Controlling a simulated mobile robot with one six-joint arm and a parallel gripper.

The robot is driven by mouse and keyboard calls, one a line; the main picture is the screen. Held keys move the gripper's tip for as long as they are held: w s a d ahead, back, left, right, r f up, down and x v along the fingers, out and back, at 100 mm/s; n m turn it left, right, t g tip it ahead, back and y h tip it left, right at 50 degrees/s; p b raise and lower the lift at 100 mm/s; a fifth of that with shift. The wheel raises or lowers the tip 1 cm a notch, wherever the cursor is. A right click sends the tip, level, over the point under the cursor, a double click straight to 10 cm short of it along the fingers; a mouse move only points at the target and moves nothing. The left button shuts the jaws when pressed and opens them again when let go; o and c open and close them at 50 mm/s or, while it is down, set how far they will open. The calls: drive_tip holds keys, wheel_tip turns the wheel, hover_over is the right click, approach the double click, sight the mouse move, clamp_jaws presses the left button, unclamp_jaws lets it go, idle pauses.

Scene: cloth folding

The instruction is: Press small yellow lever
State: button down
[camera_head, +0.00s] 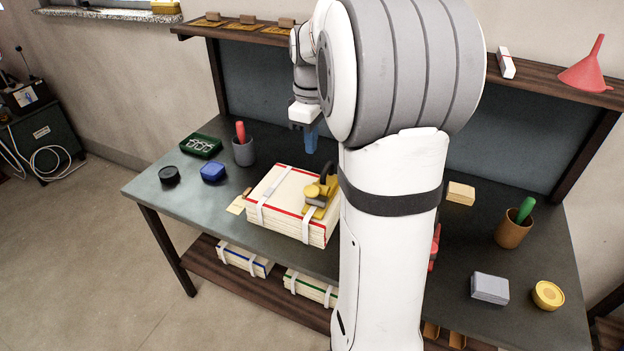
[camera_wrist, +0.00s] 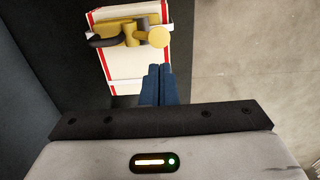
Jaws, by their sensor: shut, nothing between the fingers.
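A small yellow lever piece (camera_head: 314,199) sits on a strapped white stack with red edges (camera_head: 283,188). It has a dark curved handle (camera_head: 327,172). In the wrist view the yellow lever piece (camera_wrist: 130,33) lies across the white stack (camera_wrist: 135,70), with a round yellow end on the right and the dark handle (camera_wrist: 104,41) on the left. My gripper (camera_head: 311,146) has blue fingers and hangs above the table, behind the stack in the head view. In the wrist view my gripper (camera_wrist: 160,69) is shut and empty, its tips apart from the lever in the picture.
A grey cup with a red-handled tool (camera_head: 243,151), a blue container (camera_head: 213,172) and a black round item (camera_head: 169,175) stand left of the stack. My arm hides the table's middle. A brown cup (camera_head: 513,232) and a grey box (camera_head: 489,288) are at right.

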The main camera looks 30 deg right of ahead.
sight(312, 190)
wheel_tip(312, 190, down, 12)
drive_tip(key=shift+r+p, duration=0.2)
drive_tip(key=shift+p, duration=0.45)
